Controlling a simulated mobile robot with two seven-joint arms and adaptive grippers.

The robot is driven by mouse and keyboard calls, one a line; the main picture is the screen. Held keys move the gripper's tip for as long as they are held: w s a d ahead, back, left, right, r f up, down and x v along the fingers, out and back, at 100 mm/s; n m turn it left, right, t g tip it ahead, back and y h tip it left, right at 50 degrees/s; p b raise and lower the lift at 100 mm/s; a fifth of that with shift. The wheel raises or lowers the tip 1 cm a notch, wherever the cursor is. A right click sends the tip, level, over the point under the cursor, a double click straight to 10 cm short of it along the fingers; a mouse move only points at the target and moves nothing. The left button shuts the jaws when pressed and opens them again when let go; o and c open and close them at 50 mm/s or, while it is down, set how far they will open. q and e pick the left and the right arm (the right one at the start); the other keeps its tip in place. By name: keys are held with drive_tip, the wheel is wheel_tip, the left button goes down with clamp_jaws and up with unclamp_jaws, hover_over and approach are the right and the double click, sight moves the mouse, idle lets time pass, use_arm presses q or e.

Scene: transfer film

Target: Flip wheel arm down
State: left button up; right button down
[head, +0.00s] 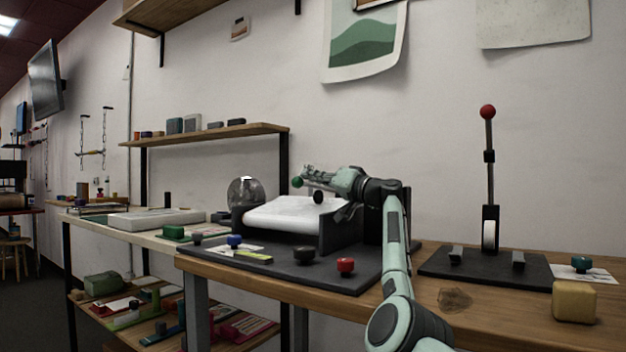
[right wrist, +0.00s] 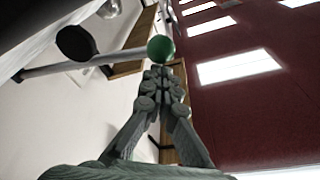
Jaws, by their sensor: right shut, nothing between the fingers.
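The device with the white roller bed (head: 290,215) stands on a dark board on the wooden table. A black round knob (right wrist: 75,43) is beside the rod. My right gripper is shut and empty. My left gripper is not in view.
A red-ball lever (head: 489,140) stands upright on a dark base at the right. Blue (head: 235,241), black (head: 303,256) and red knobs (head: 346,266) stand on the board's front. A yellow block (head: 575,301) is at the right edge. A shelf (head: 205,134) hangs behind.

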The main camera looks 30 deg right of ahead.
wheel_tip(320, 180, up, 9)
drive_tip(key=shift+d+r, duration=0.15)
drive_tip(key=shift+s, duration=0.1)
idle(0.3)
